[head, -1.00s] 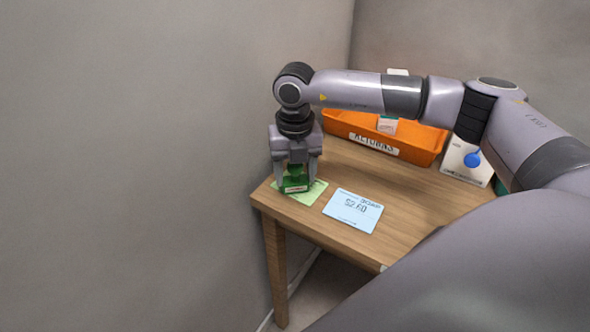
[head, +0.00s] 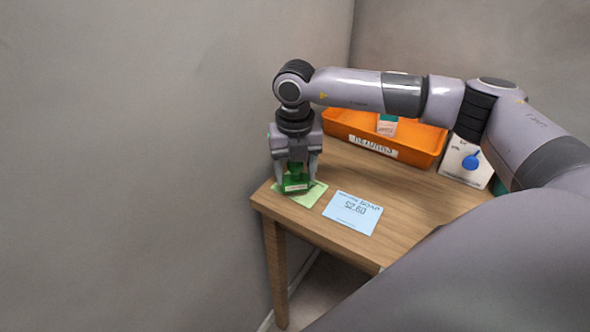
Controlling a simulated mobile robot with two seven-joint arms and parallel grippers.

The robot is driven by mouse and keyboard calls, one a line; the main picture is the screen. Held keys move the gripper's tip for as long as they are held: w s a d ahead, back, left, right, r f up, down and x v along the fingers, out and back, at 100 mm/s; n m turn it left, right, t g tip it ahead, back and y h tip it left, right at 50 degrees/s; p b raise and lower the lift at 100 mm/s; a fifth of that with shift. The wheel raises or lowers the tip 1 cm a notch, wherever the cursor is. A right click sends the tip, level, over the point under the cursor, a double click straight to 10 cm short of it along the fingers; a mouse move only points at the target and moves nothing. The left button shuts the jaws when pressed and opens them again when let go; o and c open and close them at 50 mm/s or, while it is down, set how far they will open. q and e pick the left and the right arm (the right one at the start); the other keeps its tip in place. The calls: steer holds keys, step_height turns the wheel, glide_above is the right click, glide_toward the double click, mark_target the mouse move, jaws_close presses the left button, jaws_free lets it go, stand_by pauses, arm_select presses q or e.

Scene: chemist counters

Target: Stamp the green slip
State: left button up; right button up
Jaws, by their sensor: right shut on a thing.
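A green slip (head: 314,194) lies flat near the left corner of the wooden table. My right gripper (head: 295,178) points straight down over it and is shut on a green stamp (head: 295,185). The stamp is upright over the left part of the slip and hides that part. I cannot tell whether the stamp's underside touches the paper. No mark shows on the visible part of the slip. My left gripper is not in view.
A blue card (head: 352,213) reading "SOAP" and "$2.60" lies right of the slip. Behind stands an orange bin (head: 425,143) with a small box (head: 387,125) inside. A white box (head: 462,160) with a blue dot stands at right. The wooden table (head: 400,190) has bare room mid-top.

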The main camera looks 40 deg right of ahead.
steer(key=shift+r+p, duration=1.8)
steer(key=shift+r, duration=1.05)
